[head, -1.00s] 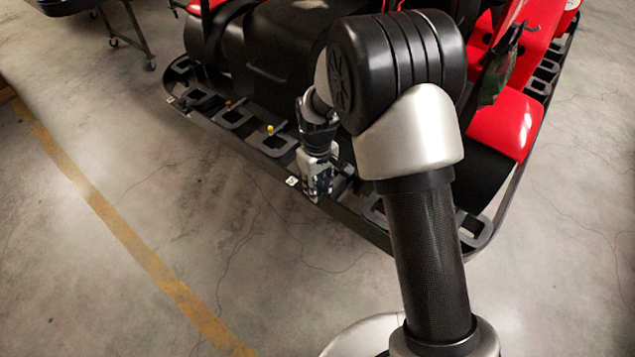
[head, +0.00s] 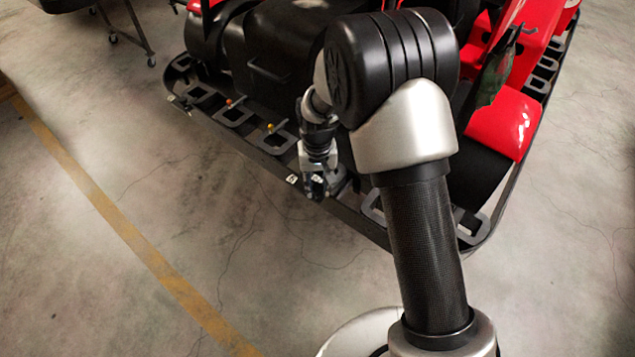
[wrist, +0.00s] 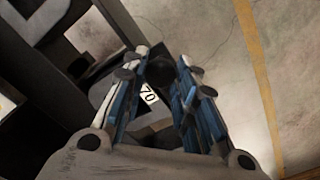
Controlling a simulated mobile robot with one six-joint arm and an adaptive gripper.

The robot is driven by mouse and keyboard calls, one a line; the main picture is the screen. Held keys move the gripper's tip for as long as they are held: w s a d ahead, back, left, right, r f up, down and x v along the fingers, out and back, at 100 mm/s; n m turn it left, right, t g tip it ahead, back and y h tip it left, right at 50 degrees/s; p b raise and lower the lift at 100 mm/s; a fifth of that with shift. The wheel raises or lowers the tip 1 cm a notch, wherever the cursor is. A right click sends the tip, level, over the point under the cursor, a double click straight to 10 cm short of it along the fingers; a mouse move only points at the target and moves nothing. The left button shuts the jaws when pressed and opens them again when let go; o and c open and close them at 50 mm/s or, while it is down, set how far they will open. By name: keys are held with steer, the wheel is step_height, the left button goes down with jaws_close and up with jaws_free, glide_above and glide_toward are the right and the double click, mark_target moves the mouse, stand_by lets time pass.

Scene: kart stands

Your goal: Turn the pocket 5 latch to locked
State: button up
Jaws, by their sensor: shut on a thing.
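My gripper (head: 317,193) points down at the front edge of the kart's black rail, beside a small white label (head: 291,179). In the wrist view, the blue-padded fingers of my gripper (wrist: 160,72) are closed in on a dark round knob (wrist: 160,70), which looks like the latch. The knob is mostly in shadow, so its turned position cannot be told. In the head view the gripped latch is hidden behind my gripper.
Along the black rail (head: 255,150) are several rectangular pockets. A yellow knob (head: 270,127) and an orange knob (head: 229,102) stand on it to the left. A red kart body (head: 503,122) is behind my arm. The concrete floor (head: 150,180) in front is clear, with a yellow line (head: 125,230).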

mark_target(318, 187)
stand_by(0.3)
steer(key=o, duration=1.1)
steer(key=shift+r, duration=0.1)
step_height(318, 187, up, 12)
steer(key=shift+f, duration=0.1)
